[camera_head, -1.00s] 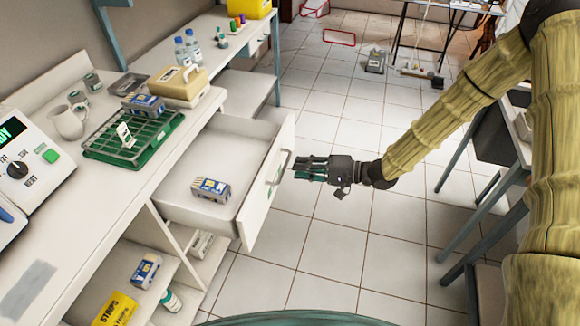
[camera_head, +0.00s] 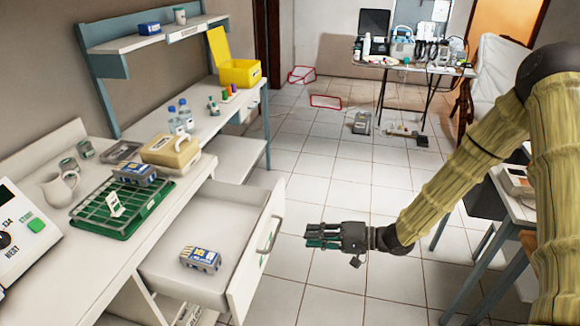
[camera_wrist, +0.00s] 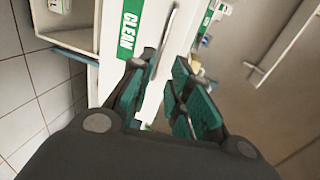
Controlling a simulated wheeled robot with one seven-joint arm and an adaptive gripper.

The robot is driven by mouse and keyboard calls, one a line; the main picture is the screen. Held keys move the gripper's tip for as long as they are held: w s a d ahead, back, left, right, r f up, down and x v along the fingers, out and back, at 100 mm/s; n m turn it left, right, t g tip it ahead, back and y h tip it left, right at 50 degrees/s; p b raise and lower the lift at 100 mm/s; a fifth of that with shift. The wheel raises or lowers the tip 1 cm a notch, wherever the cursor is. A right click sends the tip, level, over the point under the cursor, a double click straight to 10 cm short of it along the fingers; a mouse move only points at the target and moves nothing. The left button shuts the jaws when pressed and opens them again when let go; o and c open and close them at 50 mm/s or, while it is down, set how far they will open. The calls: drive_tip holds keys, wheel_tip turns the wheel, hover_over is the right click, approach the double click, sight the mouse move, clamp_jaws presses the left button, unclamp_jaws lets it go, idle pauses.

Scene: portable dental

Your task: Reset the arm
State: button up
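My gripper (camera_head: 312,236) hangs in the air over the tiled floor, just right of the open drawer's front. Its teal-padded fingers point left toward the drawer. In the wrist view the fingers (camera_wrist: 162,85) stand apart with nothing held between them. The drawer (camera_head: 262,266) is pulled out from the counter, and its bar handle (camera_head: 269,235) is a short way from the fingertips. The wrist view shows the drawer front with a green CLEAN label (camera_wrist: 129,28) and the handle (camera_wrist: 163,40) beyond the fingers.
A blue-and-white box (camera_head: 200,258) lies in the drawer. The counter at left holds a green tray with a wire rack (camera_head: 95,215), a beige case (camera_head: 170,152) and a jug (camera_head: 60,190). A desk (camera_head: 516,185) stands at right. Floor between is clear.

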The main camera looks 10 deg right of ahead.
drive_tip(key=s+f+h, duration=0.4)
drive_tip(key=s+f, duration=0.2)
drive_tip(key=f, duration=0.3)
drive_tip(key=s+f+h, duration=0.3)
drive_tip(key=s+f, duration=0.3)
drive_tip(key=f, duration=0.3)
drive_tip(key=s+d+f+n+g+h, duration=0.2)
drive_tip(key=s+d+f+g+h, duration=0.1)
drive_tip(key=s, duration=0.8)
drive_tip(key=s+d+f+n+g+h, duration=0.2)
drive_tip(key=s+d+f+h, duration=0.2)
drive_tip(key=s, duration=0.8)
drive_tip(key=shift+s+f+g, duration=0.15)
drive_tip(key=shift+f+g, duration=0.05)
drive_tip(key=shift+g, duration=0.2)
